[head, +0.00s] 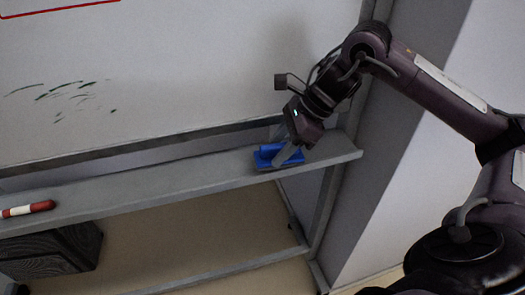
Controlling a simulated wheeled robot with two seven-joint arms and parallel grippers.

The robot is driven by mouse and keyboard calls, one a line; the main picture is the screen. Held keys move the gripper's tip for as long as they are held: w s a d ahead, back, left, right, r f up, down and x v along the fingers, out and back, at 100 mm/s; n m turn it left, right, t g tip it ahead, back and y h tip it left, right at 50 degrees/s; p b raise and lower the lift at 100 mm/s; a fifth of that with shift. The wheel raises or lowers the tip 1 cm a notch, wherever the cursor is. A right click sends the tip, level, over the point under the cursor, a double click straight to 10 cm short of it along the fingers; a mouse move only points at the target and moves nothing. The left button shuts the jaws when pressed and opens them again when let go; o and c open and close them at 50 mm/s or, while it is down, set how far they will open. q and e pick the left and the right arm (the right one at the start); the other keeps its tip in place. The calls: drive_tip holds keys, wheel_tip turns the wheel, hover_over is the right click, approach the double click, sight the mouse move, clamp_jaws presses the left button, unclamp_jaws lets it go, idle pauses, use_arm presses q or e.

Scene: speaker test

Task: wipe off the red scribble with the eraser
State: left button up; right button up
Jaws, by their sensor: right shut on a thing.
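The blue eraser (266,153) is at the right part of the grey ledge (160,178) below the whiteboard. My right gripper (285,153) reaches down to it from the upper right and is shut on it. The eraser seems to be at the ledge's surface; whether it is lifted at all I cannot tell. A thin red line (60,9) shows on the whiteboard (190,70) at the top left and runs out of the picture. Its full shape is hidden by the picture edge. My left gripper is not in view.
Several dark marks (62,90) are on the board at the left. A red and white marker (28,208) lies on the ledge at the far left. A dark box (50,252) is under the ledge. The ledge between marker and eraser is clear. A grey post stands right of the board.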

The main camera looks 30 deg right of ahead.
drive_tip(key=shift+d, duration=0.15)
drive_tip(key=o, duration=0.5)
drive_tip(key=shift+c, duration=1.1)
